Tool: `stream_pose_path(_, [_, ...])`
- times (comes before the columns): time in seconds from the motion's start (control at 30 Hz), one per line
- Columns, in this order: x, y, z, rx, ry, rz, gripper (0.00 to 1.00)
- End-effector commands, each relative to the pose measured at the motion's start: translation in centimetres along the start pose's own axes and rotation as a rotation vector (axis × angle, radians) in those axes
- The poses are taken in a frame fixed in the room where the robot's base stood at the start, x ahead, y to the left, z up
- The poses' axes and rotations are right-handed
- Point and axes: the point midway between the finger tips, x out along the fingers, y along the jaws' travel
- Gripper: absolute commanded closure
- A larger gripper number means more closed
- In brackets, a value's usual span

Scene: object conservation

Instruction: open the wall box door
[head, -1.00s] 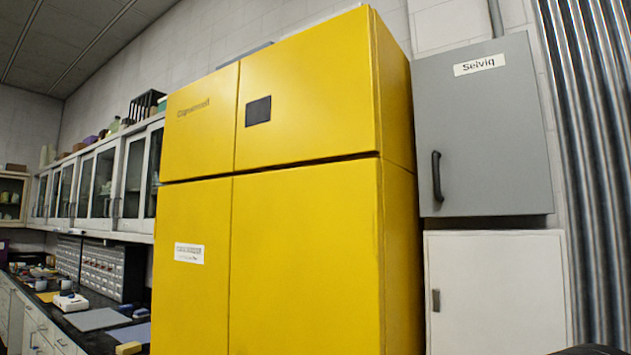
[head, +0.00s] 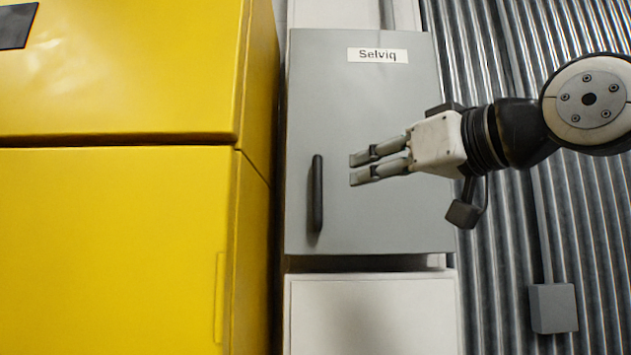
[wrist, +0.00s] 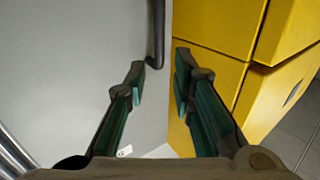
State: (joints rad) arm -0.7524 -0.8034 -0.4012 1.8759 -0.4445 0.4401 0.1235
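The grey wall box (head: 370,110) labelled "Selviq" hangs in the middle of the head view, its door shut. Its black vertical handle (head: 317,193) is near the door's left edge. My gripper (head: 352,170) is in front of the door, to the right of the handle, with its fingers pointing left. In the wrist view my gripper (wrist: 160,69) is open and empty, with a gap between the fingertips. The handle (wrist: 156,35) shows there at the top, beyond the fingertips. I see no contact with it.
A large yellow cabinet (head: 120,240) stands close on the left of the wall box. A white cabinet (head: 372,315) sits below the box. Corrugated metal wall (head: 500,270) is on the right, with a small grey box (head: 553,308) on it.

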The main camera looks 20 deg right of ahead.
Motion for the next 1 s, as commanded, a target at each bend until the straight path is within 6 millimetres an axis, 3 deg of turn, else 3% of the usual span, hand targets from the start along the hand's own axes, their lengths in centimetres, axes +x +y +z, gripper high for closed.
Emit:
stream_pose_path(0.17, [2.0, -0.1, -0.1, 0.0, 0.0, -0.002, 0.77])
stream_pose_path(0.7, [11.8, -0.2, 0.0, -0.002, -0.001, -0.004, 0.77])
stream_pose_path(1.0, [13.6, -0.1, 0.0, 0.0, 0.001, -0.002, 0.77])
